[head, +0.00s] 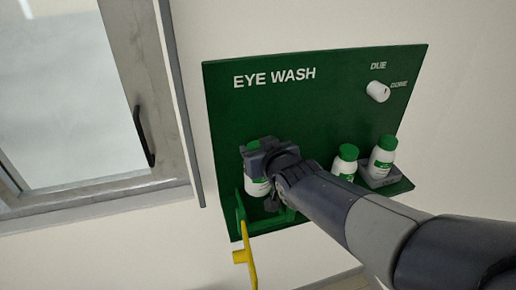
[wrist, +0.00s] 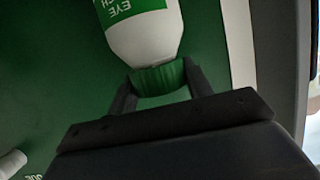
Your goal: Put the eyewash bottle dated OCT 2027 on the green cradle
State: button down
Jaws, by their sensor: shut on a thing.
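A white eyewash bottle (head: 257,188) with a green cap is held upright at the left of the green EYE WASH board, and it also shows in the wrist view (wrist: 145,38). My gripper (head: 262,158) is shut on its green cap; in the wrist view the two fingers (wrist: 160,85) lie on either side of the cap. The green cradle (head: 283,217) shows only in part, low at the board's left, behind the bottle and my wrist. I cannot tell whether the bottle touches it. No date is readable on the held bottle.
A yellow handle (head: 241,257) hangs lower left. A window (head: 75,95) is left.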

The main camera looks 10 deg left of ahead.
jog(key=shift+f+b, duration=2.9)
jog(key=shift+f, duration=0.55)
jog(key=c, duration=0.6)
grip_release()
jog(key=shift+f, duration=0.1)
jog(key=shift+d, duration=0.1)
jog(key=p+v, duration=0.2)
jog(key=v, duration=0.8)
jog(key=shift+s+d+r, duration=0.15)
jog(key=shift+s+r, duration=0.05)
jog(key=shift+s, duration=0.15)
